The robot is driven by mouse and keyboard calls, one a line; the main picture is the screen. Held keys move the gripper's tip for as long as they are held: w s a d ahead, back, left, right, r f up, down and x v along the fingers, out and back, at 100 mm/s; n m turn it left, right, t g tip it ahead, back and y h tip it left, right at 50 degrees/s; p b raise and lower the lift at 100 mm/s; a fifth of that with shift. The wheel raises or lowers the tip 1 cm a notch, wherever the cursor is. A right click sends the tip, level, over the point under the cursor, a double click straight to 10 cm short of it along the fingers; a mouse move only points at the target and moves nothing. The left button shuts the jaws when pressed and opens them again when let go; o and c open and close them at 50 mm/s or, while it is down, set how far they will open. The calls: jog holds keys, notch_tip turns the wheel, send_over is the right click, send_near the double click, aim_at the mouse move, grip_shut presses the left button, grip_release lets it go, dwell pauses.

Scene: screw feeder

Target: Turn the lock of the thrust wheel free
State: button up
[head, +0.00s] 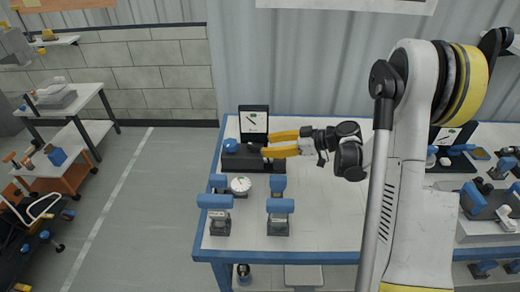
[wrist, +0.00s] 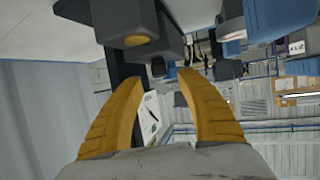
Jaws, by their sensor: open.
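A dark machine block (head: 243,161) with a round blue knob (head: 231,146) on top stands near the table's left edge. My gripper (head: 267,145) comes from the right, its two yellow fingers spread apart at the block's right end, with nothing visible between them. I cannot tell whether a finger touches the block. A round white dial (head: 240,185) sits in front of the block. I cannot tell which part is the thrust wheel or its lock.
Several blue-topped clamp-like fixtures, one at the front left (head: 215,202) and one at the front right (head: 280,207), stand around the dial. A small dark-framed sign (head: 254,122) stands behind the block. The white table (head: 325,215) is clear to the right of the fixtures.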

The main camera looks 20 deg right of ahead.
aim_at(261, 146)
jog(key=shift+b+x, duration=0.35)
jog(key=shift+x, duration=1.6)
grip_shut()
jog(key=shift+d, duration=0.1)
jog(key=shift+n+g+y, duration=0.3)
jog(key=shift+n+g, duration=0.3)
jog(key=shift+g, duration=0.1)
